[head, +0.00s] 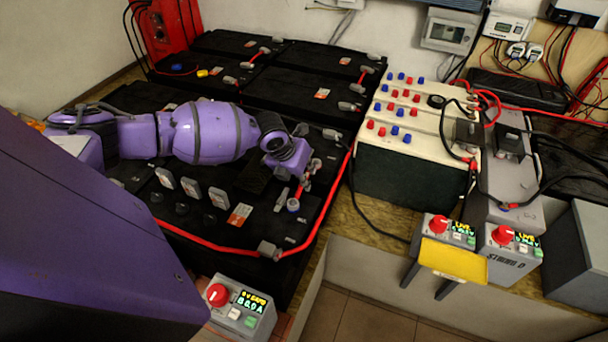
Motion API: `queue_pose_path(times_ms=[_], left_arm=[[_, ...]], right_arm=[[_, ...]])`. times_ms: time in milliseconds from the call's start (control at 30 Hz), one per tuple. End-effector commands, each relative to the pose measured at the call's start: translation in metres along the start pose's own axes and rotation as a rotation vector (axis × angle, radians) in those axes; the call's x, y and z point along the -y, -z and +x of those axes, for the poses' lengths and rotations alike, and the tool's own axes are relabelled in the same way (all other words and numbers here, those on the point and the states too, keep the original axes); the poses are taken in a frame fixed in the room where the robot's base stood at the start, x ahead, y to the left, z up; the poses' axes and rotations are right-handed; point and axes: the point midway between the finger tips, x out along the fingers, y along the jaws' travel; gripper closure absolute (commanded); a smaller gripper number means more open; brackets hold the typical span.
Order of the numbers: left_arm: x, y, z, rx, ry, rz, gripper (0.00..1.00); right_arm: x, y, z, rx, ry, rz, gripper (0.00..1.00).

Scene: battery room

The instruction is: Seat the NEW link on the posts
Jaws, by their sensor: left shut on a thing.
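My left gripper (300,180) reaches in from the left over the front black battery block. It is shut on a short red link (304,185) with grey metal ends. The link's far end is near the fingers and its near end is by a round grey post (293,205). I cannot tell whether the link touches the posts or hangs just above them. The fingers hide part of the link, and any post under its far end is hard to make out. My right gripper is not in view.
Other black batteries (310,97) with red links stand behind. A red cable (215,246) runs along the front block's edge. Three grey upright tabs (191,188) stand left of the gripper. A cream battery (400,150) stands right. Control boxes (240,308) sit at the front.

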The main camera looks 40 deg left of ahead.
Motion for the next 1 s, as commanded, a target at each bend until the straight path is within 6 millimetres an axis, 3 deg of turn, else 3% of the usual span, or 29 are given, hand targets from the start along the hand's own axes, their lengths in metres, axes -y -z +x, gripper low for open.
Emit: queue_pose_path(times_ms=[167, 200, 367, 567, 700, 1000], left_arm=[[0.0004, -0.0008, -0.0005, 0.001, 0.001, 0.000, 1.00], [0.0003, -0.0008, -0.0005, 0.001, 0.001, 0.000, 0.87], [0.0003, -0.0007, -0.0005, 0.001, 0.001, 0.000, 0.67], [0.0001, -0.0004, -0.0003, 0.001, 0.000, 0.000, 0.67], [-0.0002, 0.0002, 0.0000, 0.000, 0.000, 0.000, 0.51], [0.0000, -0.0001, -0.0003, 0.000, 0.000, 0.000, 0.51]], right_arm=[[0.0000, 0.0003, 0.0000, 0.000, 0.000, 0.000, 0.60], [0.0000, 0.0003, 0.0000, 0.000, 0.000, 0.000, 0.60], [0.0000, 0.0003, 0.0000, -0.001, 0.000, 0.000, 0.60], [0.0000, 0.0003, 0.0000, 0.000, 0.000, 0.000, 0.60], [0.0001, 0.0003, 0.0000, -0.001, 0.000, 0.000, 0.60], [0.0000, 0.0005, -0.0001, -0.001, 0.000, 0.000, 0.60]])
